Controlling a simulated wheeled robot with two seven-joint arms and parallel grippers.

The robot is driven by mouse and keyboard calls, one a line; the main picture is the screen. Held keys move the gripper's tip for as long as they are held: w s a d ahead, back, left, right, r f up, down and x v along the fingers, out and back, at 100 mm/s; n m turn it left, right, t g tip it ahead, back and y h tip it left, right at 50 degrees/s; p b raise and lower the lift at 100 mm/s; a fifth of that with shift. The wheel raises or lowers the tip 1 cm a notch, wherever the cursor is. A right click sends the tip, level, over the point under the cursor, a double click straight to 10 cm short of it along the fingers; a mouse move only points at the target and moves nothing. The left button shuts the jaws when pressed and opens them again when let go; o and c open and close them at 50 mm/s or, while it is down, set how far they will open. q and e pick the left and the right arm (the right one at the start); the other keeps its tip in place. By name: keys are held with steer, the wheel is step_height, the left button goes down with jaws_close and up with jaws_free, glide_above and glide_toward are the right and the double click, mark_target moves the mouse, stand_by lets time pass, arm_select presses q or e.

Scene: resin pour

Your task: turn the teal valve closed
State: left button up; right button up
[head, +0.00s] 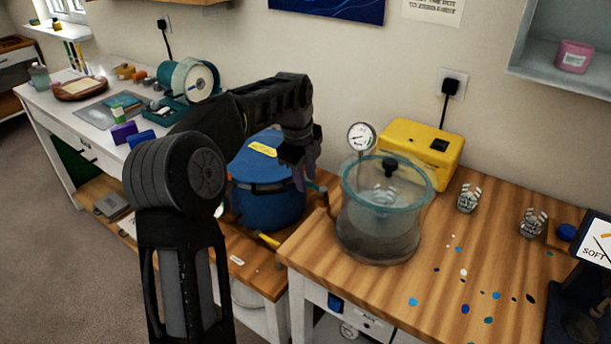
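A small teal piece (316,186), which looks like the valve's handle, shows at the right side of the blue pressure pot (268,205), by the wooden bench's left edge. Most of the valve is hidden behind my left gripper, so I cannot tell its angle. My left gripper (305,184) points down beside the pot's rim, with its fingers right at the teal piece. I cannot tell whether they touch it or how far apart they are. My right gripper is not in view.
A clear chamber (378,225) with a gauge (361,137) stands just right of my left gripper. Behind it is a yellow pump (420,148). Two small cups (467,198) and scattered coloured drops are on the wooden bench (335,262). A dark stand with a sign (596,240) is at far right.

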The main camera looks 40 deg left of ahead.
arm_select(q)
jaws_close()
stand_by(1.2)
